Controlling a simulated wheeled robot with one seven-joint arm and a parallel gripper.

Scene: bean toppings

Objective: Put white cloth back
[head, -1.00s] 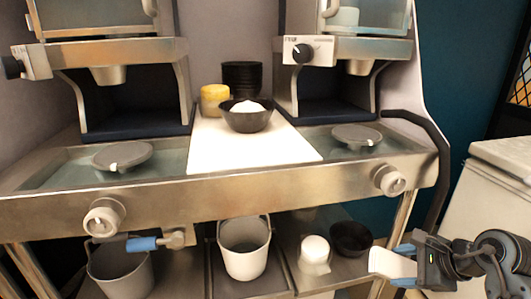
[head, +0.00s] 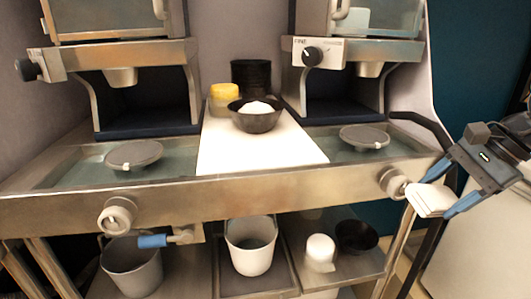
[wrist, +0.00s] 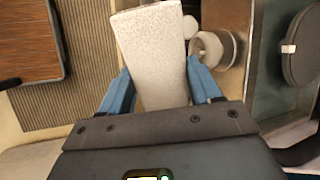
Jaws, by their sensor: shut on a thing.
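The white cloth (head: 431,199) is a folded, pale rectangular piece. My gripper (head: 437,202) is shut on it, with its blue fingers on either side, at the right end of the metal counter in the head view. In the wrist view the cloth (wrist: 152,52) sticks out ahead between the two blue fingers (wrist: 162,88) and shows a rough, speckled surface. The cloth is held in the air near the right knob (head: 393,183) on the counter's front and hides part of what lies behind it.
A white board (head: 222,150) on the counter carries a dark bowl (head: 257,122) with white contents. A yellow-lidded jar (head: 223,98) and stacked black bowls (head: 251,78) stand behind. Below are a white bucket (head: 250,255), a white container (head: 320,250) and a black bowl (head: 357,237).

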